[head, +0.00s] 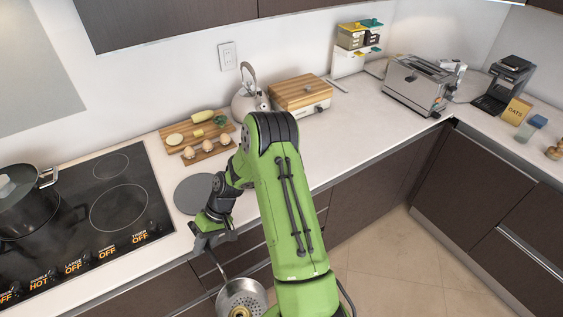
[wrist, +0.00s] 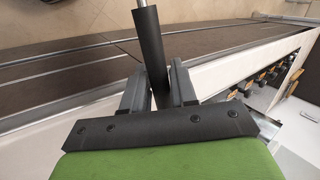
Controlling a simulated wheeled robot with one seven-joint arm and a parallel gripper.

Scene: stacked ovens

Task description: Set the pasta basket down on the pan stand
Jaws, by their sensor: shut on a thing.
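The pasta basket (head: 240,291) is a perforated metal bowl on a thin rod. It hangs low at the bottom of the head view, in front of the counter edge, partly cut off by the frame and my arm. Something yellowish shows in it. My gripper (head: 205,240) is shut on its black handle (wrist: 148,45), which stands between the two fingers in the wrist view. The bowl is outside the wrist view. A flat grey round disc, which looks like the pan stand (head: 190,195), lies bare on the counter, just behind my gripper and partly hidden by my wrist.
The cooktop (head: 118,208) with a dark pot (head: 28,208) is left of the disc. Behind the disc is a wooden board (head: 206,153) with eggs and other food. A kettle (head: 247,100) and wood-topped box (head: 300,92) stand farther back.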

